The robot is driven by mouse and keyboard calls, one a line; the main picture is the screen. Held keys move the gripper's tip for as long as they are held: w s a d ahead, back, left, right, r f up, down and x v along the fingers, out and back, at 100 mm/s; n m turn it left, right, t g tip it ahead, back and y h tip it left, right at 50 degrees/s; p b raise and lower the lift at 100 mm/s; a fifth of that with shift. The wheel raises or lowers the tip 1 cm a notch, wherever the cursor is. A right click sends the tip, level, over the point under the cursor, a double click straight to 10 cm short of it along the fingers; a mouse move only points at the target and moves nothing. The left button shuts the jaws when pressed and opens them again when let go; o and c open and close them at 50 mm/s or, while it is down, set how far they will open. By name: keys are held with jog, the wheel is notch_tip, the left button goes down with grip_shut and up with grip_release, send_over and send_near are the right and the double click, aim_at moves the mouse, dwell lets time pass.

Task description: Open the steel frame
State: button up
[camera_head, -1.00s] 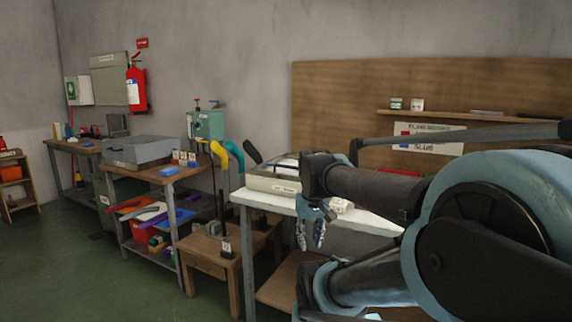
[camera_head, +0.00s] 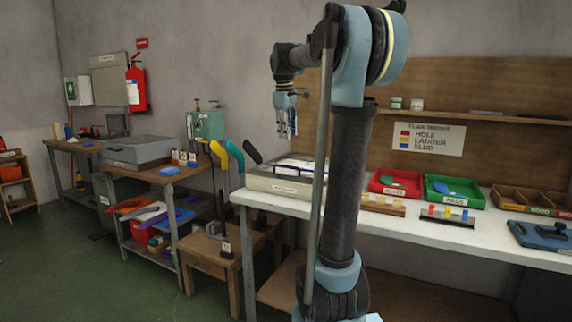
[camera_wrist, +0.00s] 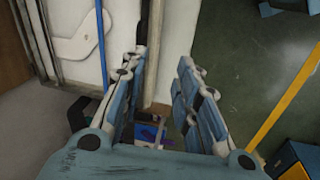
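My gripper (camera_head: 286,134) hangs pointing down, above and apart from a shallow pale box with a metal-looking rim (camera_head: 271,184). The box lies at the left end of the white worktable. It looks like the steel frame, but its label is too small to read and my arm hides its right part. In the wrist view my gripper (camera_wrist: 163,66) has its two fingers apart with nothing between them. Grey rails (camera_wrist: 37,40) and a white panel with a pale rounded shape (camera_wrist: 84,45) show beyond the left finger. A thin blue bar (camera_wrist: 101,40) crosses there.
A red tray (camera_head: 380,186), a green tray (camera_head: 440,200) and a wooden divided tray (camera_head: 525,195) stand right on the worktable (camera_head: 420,228). Yellow and dark curved forms (camera_head: 219,156) rise from a low wooden stand left of it. A grey box (camera_head: 130,153) sits on the left bench.

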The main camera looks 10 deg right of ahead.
aim_at(287, 166)
jog(key=w+r+n, duration=0.1)
jog(key=w+r, duration=0.1)
jog(key=w, duration=0.3)
jog(key=w+f, duration=0.1)
jog(key=f, duration=0.4)
jog(key=w+d+f, duration=0.1)
jog(key=f, duration=0.5)
jog(key=w+f, duration=0.1)
jog(key=f, duration=0.4)
jog(key=shift+d+f, duration=0.2)
jog(key=shift+f, duration=0.05)
grip_shut()
